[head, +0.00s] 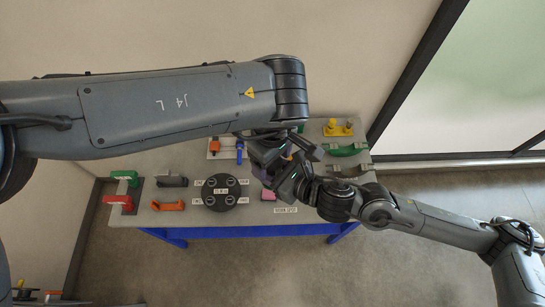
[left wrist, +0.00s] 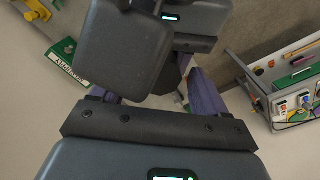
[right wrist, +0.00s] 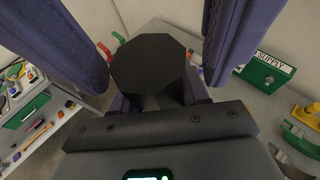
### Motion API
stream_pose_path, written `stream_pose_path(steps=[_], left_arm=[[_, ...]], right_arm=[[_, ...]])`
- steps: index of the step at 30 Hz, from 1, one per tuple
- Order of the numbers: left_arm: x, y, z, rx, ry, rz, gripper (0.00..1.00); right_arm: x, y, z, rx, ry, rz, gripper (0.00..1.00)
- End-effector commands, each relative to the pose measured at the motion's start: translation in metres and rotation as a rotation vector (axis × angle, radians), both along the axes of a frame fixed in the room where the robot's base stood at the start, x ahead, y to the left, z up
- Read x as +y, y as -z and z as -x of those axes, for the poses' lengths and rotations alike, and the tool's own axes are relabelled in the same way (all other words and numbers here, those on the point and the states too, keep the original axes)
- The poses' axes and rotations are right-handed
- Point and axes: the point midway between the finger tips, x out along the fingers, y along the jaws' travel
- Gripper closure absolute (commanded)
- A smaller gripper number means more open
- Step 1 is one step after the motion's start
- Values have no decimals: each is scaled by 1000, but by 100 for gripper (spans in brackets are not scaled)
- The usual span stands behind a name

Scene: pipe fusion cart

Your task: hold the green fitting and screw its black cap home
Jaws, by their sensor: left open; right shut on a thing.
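A black eight-sided piece, which looks like the cap (right wrist: 150,65), sits close in front of the right wrist camera. My right gripper (right wrist: 158,92) is shut on it, its short purple fingers on either side. Two larger purple fingers at the top of that view look like those of my left gripper, spread apart around the cap. In the head view my left gripper (head: 268,152) and right gripper (head: 282,178) meet above the table, mostly hiding each other. The left wrist view shows my left gripper (left wrist: 155,95) open. I cannot make out the green fitting for certain; it may be hidden.
The grey table (head: 290,225) carries a round black plate (head: 222,192) with several holes, an orange handle (head: 168,205), a red-and-green stand (head: 122,195), a green curved piece (head: 345,150) and a yellow part (head: 338,128). A green supply box (right wrist: 263,77) stands nearby.

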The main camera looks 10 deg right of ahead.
Motion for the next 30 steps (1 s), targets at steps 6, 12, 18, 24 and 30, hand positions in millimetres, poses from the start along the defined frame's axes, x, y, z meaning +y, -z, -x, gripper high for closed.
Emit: stream_pose_path(steps=[6,12,18,24,30], left_arm=[[0,-2,0,-1,0,1,26],[0,-19,-1,-2,0,1,26],[0,-41,-1,-2,-1,1,26],[0,-45,0,0,0,0,26],[0,-45,0,0,0,0,13]], right_arm=[[0,-1,0,-1,0,-1,100],[0,-1,0,-1,0,-1,100],[0,-1,0,-1,0,-1,100],[0,-1,0,-2,0,-1,100],[0,-1,0,-1,0,-1,100]])
